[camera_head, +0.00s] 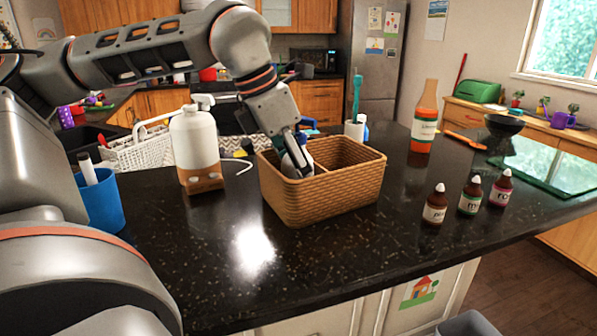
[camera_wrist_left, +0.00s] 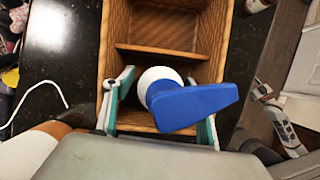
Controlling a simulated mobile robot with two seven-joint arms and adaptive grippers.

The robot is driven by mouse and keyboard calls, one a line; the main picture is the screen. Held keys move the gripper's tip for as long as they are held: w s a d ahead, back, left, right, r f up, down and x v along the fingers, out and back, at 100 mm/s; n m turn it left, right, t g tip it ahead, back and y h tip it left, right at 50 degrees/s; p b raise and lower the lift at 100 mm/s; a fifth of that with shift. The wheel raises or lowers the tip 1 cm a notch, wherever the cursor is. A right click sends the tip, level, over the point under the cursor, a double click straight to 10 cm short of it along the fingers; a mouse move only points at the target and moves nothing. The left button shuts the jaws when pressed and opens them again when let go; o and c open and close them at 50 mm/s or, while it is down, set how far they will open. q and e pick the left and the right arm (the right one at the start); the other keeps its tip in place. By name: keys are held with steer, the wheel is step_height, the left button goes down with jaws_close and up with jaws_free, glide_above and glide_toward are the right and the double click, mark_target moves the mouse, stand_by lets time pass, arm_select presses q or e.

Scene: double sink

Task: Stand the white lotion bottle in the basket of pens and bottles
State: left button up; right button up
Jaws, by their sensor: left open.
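The white lotion bottle (camera_head: 289,166) is in the left compartment of the tan woven basket (camera_head: 330,203). In the left wrist view its round white top (camera_wrist_left: 155,78) and blue pump head (camera_wrist_left: 193,104) show from above, inside the near compartment of the basket (camera_wrist_left: 116,35). It looks roughly upright; its base is hidden by the basket wall. My left gripper (camera_head: 298,152) reaches down into that compartment. In the left wrist view its fingers (camera_wrist_left: 160,88) are open, one on each side of the bottle. The right gripper does not show.
A large pump bottle (camera_head: 194,135) and a blue pen cup (camera_head: 99,200) stand left of the basket. The front counter is clear. The basket's other compartment (camera_wrist_left: 165,22) looks empty.

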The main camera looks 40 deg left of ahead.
arm_select(q)
steer(key=shift+a+r, duration=0.1)
steer(key=shift+r, duration=0.45)
steer(key=p+v, duration=0.1)
steer(key=v, duration=1)
steer(key=shift+s, duration=0.2)
